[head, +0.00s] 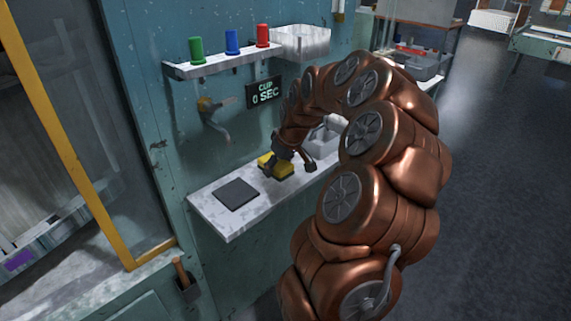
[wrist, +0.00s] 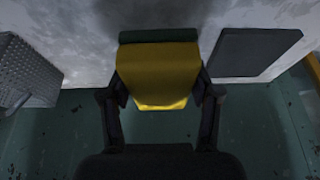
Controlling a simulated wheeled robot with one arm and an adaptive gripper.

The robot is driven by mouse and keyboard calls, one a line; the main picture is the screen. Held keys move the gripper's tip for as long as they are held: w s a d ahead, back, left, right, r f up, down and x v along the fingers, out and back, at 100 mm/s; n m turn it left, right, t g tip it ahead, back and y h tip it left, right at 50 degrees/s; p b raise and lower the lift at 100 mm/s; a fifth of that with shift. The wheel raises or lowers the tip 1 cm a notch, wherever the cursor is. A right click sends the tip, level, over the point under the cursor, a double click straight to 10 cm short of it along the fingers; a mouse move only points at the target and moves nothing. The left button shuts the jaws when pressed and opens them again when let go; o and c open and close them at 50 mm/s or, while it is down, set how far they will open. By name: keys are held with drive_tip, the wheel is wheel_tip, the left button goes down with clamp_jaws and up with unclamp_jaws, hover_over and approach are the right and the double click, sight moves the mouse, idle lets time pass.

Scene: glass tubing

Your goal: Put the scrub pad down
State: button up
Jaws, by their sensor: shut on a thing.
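The scrub pad (head: 275,165) is a yellow block with a dark layer. In the wrist view the yellow pad (wrist: 158,72) sits between my two dark fingers, its dark strip along the far edge. My gripper (head: 288,167) is shut on it, over the pale counter in the head view. Whether the pad touches the counter is hard to tell. In the wrist view my gripper (wrist: 160,98) has a finger on each side of the pad.
The pale counter (head: 217,219) carries a flat dark square plate (head: 237,194) left of my gripper. Above, a wall shelf (head: 215,65) holds green, blue and red cups. A tap (head: 215,122) and a small display (head: 264,93) are on the wall.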

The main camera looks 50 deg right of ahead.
sight(286, 165)
drive_tip(key=d, duration=0.1)
drive_tip(key=w+d, duration=0.1)
drive_tip(key=d, duration=0.1)
drive_tip(key=d+p, duration=0.1)
drive_tip(key=shift+w+d+f, duration=0.2)
drive_tip(key=shift+w+d, duration=0.05)
drive_tip(key=shift+d, duration=0.1)
drive_tip(key=shift+f+p, duration=0.7)
drive_tip(key=shift+f, duration=1.05)
drive_tip(key=shift+f+b, duration=0.35)
drive_tip(key=shift+b, duration=0.05)
drive_tip(key=o, duration=1.1)
